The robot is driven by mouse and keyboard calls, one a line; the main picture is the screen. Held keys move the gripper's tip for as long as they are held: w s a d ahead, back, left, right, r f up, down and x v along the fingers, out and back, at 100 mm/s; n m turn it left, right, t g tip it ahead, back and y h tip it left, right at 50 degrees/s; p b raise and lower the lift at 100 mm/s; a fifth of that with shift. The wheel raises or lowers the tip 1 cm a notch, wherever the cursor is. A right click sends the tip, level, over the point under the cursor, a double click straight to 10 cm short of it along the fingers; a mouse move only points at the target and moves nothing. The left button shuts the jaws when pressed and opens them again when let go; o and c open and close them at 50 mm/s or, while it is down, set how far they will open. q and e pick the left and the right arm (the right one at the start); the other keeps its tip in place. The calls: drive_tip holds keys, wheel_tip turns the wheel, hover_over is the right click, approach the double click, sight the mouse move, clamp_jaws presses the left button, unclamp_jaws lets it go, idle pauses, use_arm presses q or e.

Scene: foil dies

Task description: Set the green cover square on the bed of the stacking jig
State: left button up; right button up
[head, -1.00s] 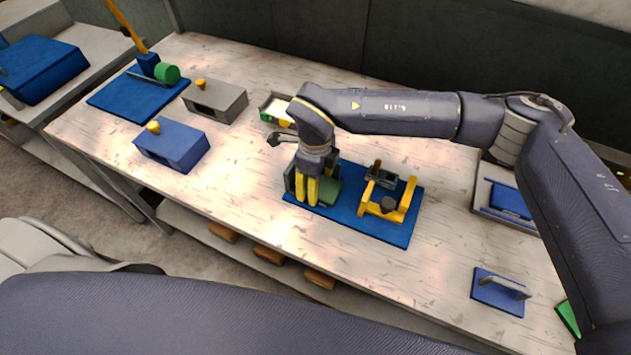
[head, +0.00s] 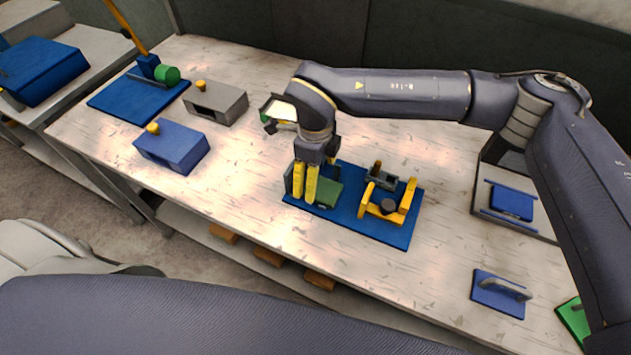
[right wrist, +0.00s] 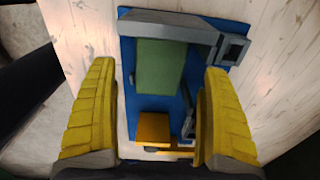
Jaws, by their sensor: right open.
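A green block (head: 326,193), seemingly the green cover, lies on the blue board (head: 343,215) beside a grey upright wall (head: 289,180). I take this board to be the stacking jig. In the right wrist view the green block (right wrist: 160,66) lies beneath a grey angled fence (right wrist: 170,27) and looks roughly in line with it; whether it touches is unclear. My right gripper (head: 305,186) is above the board's left part. Its yellow fingers are wide apart in the right wrist view (right wrist: 158,120), with nothing held. My left gripper is not in view.
A yellow bracket (head: 403,212) stands on the board's right part. A blue handled plate (head: 497,294) and a green plate (head: 572,318) lie to the right, near a grey tray (head: 482,219). Grey (head: 229,104) and blue (head: 180,147) boxes stand left. The front middle of the table is clear.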

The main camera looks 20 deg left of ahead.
wheel_tip(320, 180, up, 8)
idle(0.4)
idle(0.4)
